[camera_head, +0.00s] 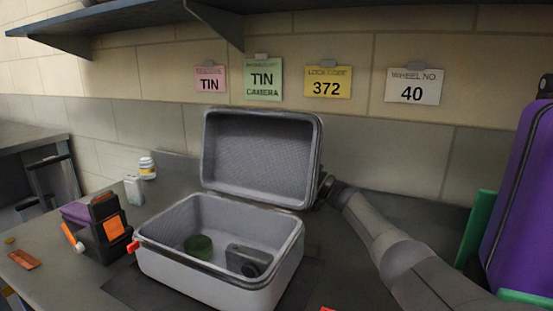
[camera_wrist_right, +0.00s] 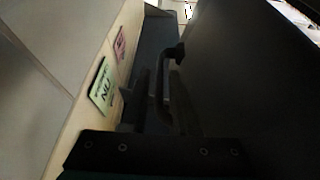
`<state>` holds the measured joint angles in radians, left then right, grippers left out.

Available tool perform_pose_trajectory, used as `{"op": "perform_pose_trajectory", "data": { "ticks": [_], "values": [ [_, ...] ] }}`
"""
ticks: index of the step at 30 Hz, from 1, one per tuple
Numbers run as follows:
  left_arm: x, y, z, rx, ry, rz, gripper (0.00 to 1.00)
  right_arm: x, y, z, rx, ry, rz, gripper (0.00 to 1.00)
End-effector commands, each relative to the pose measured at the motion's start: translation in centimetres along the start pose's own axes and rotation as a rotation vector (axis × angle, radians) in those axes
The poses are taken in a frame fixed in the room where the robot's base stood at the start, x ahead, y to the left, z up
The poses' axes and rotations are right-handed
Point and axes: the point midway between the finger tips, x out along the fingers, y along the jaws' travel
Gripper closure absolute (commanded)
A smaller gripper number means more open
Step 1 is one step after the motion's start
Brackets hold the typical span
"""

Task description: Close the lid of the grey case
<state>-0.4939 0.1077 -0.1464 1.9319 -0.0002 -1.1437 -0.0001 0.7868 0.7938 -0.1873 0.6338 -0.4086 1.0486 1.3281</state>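The grey case (camera_head: 152,262) stands open on the table. Its lid (camera_head: 258,152) is upright, tilted slightly back toward the wall. Inside the case lie a round green tin (camera_head: 198,246) and a dark grey camera (camera_head: 247,260). My right arm comes in from the right, and my right gripper (camera_head: 327,188) is at the lid's lower right edge, its fingers hidden behind the lid. In the right wrist view the gripper (camera_wrist_right: 158,92) is dark beside a large dark surface, likely the lid's back; contact and finger opening are unclear. My left gripper is not in view.
A dark holder with orange labels (camera_head: 112,228) stands left of the case, with a white bottle (camera_head: 148,168) and white box (camera_head: 134,189) behind. A purple suitcase (camera_head: 520,200) stands at the right. Cards hang on the wall, including a green card (camera_head: 263,80), under a shelf (camera_head: 120,14).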

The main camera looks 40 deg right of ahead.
Motion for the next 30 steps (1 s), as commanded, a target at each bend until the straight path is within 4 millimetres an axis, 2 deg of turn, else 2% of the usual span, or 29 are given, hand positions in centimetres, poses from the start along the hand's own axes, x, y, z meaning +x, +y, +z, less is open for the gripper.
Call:
{"op": "perform_pose_trajectory", "data": {
  "ticks": [1,7,30],
  "values": [
    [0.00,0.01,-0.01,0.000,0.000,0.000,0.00,-0.01,0.00,0.01,0.000,0.000,0.000,0.79],
    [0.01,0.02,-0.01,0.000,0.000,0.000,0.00,-0.02,0.00,0.01,0.000,0.000,0.000,1.00],
    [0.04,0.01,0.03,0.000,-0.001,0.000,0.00,-0.04,0.00,0.02,0.000,-0.001,0.000,1.00]
  ]
}}
